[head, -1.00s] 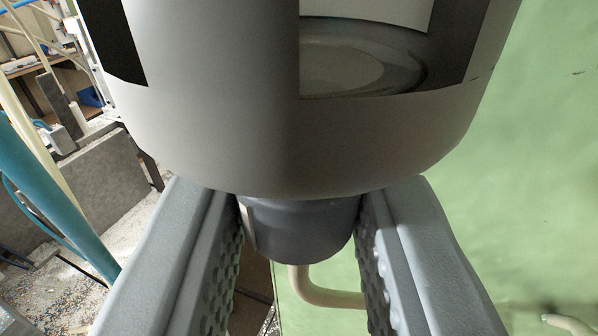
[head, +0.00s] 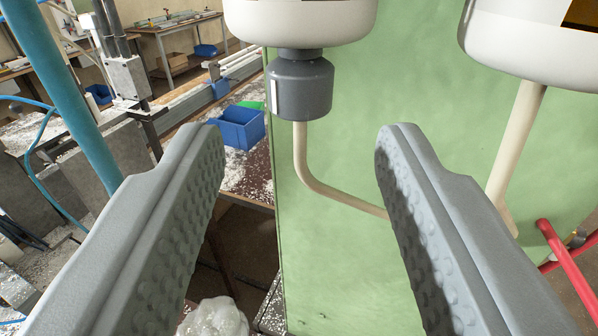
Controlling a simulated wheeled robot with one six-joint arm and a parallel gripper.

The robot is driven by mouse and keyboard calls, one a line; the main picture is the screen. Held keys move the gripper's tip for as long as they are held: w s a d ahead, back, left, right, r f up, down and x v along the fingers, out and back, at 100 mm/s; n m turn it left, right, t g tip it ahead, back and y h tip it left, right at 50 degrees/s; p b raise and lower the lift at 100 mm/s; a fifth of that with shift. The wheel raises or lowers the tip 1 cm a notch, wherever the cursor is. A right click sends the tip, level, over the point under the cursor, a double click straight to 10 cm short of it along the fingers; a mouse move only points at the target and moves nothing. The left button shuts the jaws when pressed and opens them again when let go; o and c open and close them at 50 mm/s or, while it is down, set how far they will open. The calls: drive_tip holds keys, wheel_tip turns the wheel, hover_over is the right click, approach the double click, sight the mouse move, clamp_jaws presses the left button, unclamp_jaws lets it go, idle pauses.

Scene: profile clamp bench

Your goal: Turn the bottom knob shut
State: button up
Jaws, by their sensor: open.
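The bottom knob (head: 300,88) is a dark grey cylinder with a narrower neck and a light vertical mark on its left side. It sits under a white rounded vessel (head: 300,15) that is cut off by the top edge. My gripper (head: 297,140) is open and empty, with its two grey studded fingers wide apart in the lower part of the view. The knob shows beyond and above the fingertips, between them and apart from both. Whether the valve is open or shut cannot be told.
A beige pipe (head: 310,175) bends down and right from below the knob. A second white vessel (head: 530,40) hangs at upper right, and red hoses (head: 568,265) are at lower right. A green panel (head: 400,90) stands behind. A blue bin (head: 237,127) sits on a bench at left.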

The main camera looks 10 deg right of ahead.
drive_tip(key=v, duration=1.1)
drive_tip(key=shift+w+f, duration=0.1)
